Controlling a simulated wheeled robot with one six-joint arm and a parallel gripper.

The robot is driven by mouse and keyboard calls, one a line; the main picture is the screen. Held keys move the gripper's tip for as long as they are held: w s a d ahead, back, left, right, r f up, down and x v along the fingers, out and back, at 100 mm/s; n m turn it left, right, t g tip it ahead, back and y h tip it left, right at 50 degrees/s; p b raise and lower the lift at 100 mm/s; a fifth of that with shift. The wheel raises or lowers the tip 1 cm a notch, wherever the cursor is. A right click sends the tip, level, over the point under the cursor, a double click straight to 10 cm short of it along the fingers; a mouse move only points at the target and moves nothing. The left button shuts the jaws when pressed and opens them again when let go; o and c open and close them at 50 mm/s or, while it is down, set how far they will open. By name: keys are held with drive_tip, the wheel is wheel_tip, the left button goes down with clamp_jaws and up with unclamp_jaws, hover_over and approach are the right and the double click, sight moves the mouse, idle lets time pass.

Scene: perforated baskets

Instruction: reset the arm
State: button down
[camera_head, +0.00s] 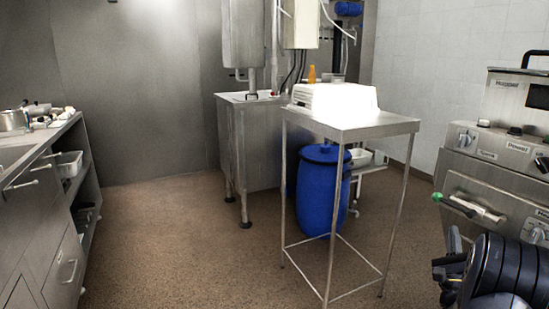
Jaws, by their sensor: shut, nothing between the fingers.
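My gripper (447,266) is at the lower right edge, dark and partly hidden by my own black arm links. It is shut with nothing held. It is in front of the steel machine on the right, apart from the steel table.
A steel table (390,127) with a white box-like item (335,98) on top stands at centre right, a blue barrel (320,190) behind its legs. A steel machine (490,185) with a green-tipped handle is at right. A counter (40,150) lines the left. The brown floor (180,240) between is clear.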

drive_tip(key=n+y+p, duration=0.1)
drive_tip(key=s+n+g+y+p, duration=0.1)
drive_tip(key=p, duration=0.1)
drive_tip(key=shift+s+d+p, duration=0.15)
drive_tip(key=shift+d+p, duration=0.1)
drive_tip(key=shift+p, duration=0.05)
drive_tip(key=shift+f, duration=0.1)
